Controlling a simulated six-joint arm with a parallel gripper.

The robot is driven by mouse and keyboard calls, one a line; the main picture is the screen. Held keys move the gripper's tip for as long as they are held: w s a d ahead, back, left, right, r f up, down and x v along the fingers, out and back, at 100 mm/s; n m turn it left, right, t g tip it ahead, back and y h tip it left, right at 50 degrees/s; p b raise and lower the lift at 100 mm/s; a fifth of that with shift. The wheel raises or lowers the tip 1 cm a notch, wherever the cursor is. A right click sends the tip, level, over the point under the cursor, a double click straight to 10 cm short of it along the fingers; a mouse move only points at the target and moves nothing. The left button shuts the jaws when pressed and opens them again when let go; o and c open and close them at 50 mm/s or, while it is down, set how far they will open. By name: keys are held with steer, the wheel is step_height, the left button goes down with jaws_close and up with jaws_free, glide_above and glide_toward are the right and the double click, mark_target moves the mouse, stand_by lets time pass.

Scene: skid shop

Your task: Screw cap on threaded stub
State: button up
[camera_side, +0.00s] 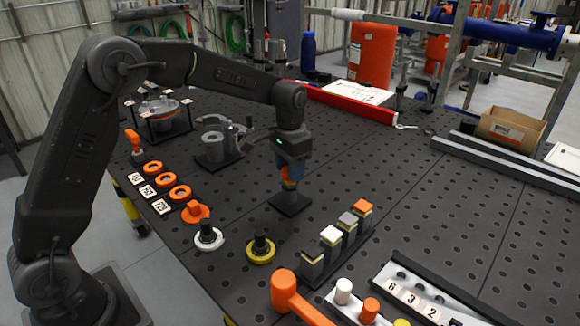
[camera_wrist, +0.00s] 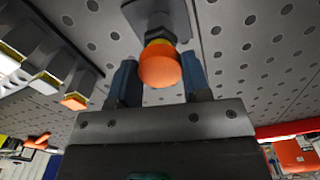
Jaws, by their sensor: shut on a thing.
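An orange cap (camera_wrist: 160,68) sits between the blue fingers of my gripper (camera_wrist: 158,84) in the wrist view. In the side view my gripper (camera_side: 290,176) points down and is shut on the cap, of which a little orange (camera_side: 291,184) shows. Directly beneath it is the dark threaded stub (camera_wrist: 156,22), rising from a square dark base plate (camera_side: 290,203) on the table. The cap is lined up over the stub and looks in contact with its top. The fingers hide part of the cap, and I cannot tell how far the threads engage.
The dark perforated table (camera_side: 420,210) has free room to the right. A white-ringed knob (camera_side: 208,238) and a yellow-ringed knob (camera_side: 261,250) stand in front. A row of capped blocks (camera_side: 338,236) is at front right, an orange mallet (camera_side: 286,290) nearer, a grey fixture (camera_side: 217,145) behind left.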

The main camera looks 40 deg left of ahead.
steer(key=shift+m, duration=0.4)
steer(key=shift+m, duration=1.9)
steer(key=o, duration=1.2)
steer(key=shift+r, duration=0.1)
steer(key=shift+r, duration=3.35)
